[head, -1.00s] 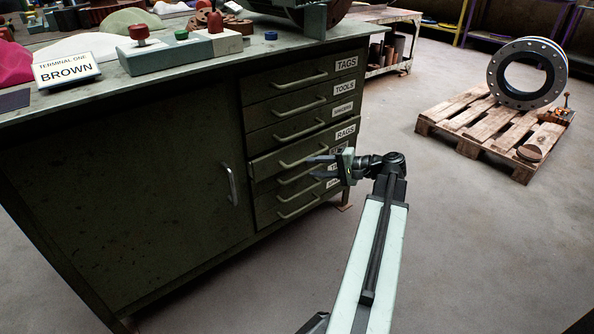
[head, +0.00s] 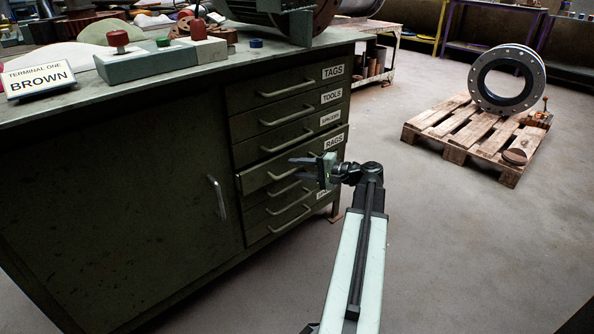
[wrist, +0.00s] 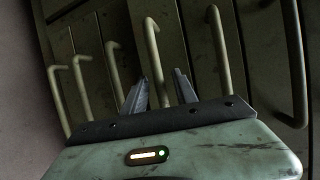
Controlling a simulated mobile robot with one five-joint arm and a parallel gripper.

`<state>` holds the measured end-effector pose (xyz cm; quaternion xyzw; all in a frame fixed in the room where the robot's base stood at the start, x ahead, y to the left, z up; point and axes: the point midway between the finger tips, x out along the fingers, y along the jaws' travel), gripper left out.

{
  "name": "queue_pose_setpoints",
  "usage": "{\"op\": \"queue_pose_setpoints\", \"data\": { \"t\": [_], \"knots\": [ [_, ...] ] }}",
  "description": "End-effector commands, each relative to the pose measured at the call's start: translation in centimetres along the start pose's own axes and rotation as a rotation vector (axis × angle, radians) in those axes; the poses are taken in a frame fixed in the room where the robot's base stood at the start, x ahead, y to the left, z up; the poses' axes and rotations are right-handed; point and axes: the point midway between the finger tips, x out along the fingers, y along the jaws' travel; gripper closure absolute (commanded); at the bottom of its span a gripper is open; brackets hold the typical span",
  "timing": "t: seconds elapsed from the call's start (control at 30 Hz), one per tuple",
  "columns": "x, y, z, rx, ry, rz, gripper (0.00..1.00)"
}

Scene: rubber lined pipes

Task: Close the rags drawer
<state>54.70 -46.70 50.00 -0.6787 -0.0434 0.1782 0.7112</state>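The dark green rags drawer (head: 252,181), marked RAGS, stands out a little from the cabinet front in the head view. Its pale bar handle (head: 282,173) is on its face. My gripper (head: 293,167) is in front of the right part of this handle, its fingers pointing left toward the drawers. In the wrist view my gripper (wrist: 158,82) is open and empty, its two fingers apart. A handle, which looks like the rags one (wrist: 152,45), shows between and beyond the fingertips. I cannot tell whether they touch it.
The cabinet has drawers above, marked TAGS (head: 270,92), TOOLS and SPACERS, and more below, partly hidden by my gripper. A cabinet door (head: 120,190) is at left. A pallet (head: 470,135) with a flanged pipe (head: 507,80) stands at right. The floor between is clear.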

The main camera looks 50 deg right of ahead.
Motion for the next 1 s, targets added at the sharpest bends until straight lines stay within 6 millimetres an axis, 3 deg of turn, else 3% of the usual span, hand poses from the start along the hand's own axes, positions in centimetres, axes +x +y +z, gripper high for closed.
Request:
{"op": "queue_pose_setpoints", "data": {
  "t": [0.1, 0.23, 1.0],
  "knots": [
    [0.00, -0.02, 0.02, 0.000, 0.000, 0.000, 0.66],
    [0.02, -0.02, 0.04, 0.000, -0.001, 0.000, 0.99],
    [0.11, 0.00, 0.13, -0.001, -0.003, 0.001, 1.00]
  ]
}}
